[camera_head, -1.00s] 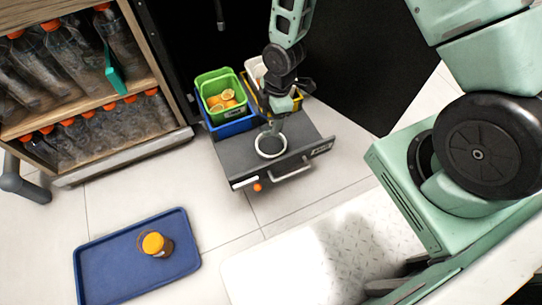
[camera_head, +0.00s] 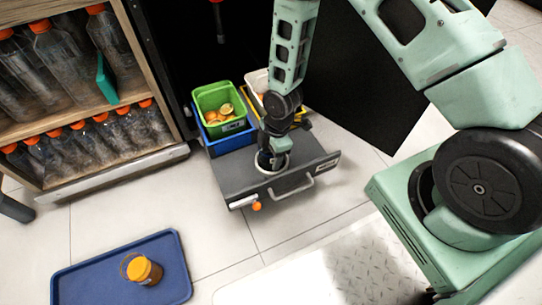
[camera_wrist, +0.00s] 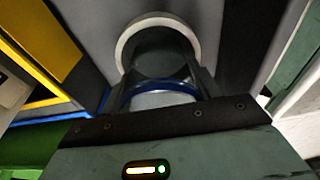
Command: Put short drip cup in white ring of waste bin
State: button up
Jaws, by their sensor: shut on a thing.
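The waste bin is a low grey drawer (camera_head: 232,180) with a front handle, and a white ring (camera_head: 286,169) is set in its top. My gripper (camera_head: 270,157) points down at the ring and covers much of it. In the wrist view the ring (camera_wrist: 128,37) arcs around the far side of the fingers. My gripper (camera_wrist: 160,75) is shut on the short drip cup (camera_wrist: 160,98), which shows as a round shape with a blue rim between the fingers. The cup is mostly hidden in the head view. I cannot tell whether its base is inside the ring.
A green bin (camera_head: 213,98) with orange pieces, a blue crate (camera_head: 228,140) and a white container (camera_head: 256,80) stand behind the drawer. A shelf of bottles (camera_head: 75,135) is at left. A blue tray (camera_head: 90,284) holds an orange-capped jar (camera_head: 143,271). Floor between is clear.

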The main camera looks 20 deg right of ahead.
jog(key=o, duration=1)
jog(key=shift+o, duration=0.2)
notch_tip(320, 180, up, 12)
jog(key=d+p, duration=0.2)
jog(key=p, duration=0.5)
jog(key=s+a+r+m, duration=0.2)
jog(key=a+r, duration=0.1)
jog(key=r, duration=0.5)
jog(key=s+a+r+m, duration=0.2)
jog(key=s+a+r, duration=0.1)
jog(key=r, duration=0.5)
jog(key=s+a+r+m+h, duration=0.1)
jog(key=s+r+m, duration=0.5)
jog(key=s+r, duration=0.6)
jog(key=s+a, duration=0.1)
jog(key=s, duration=0.2)
jog(key=shift+r, duration=0.2)
jog(key=shift+a, duration=0.1)
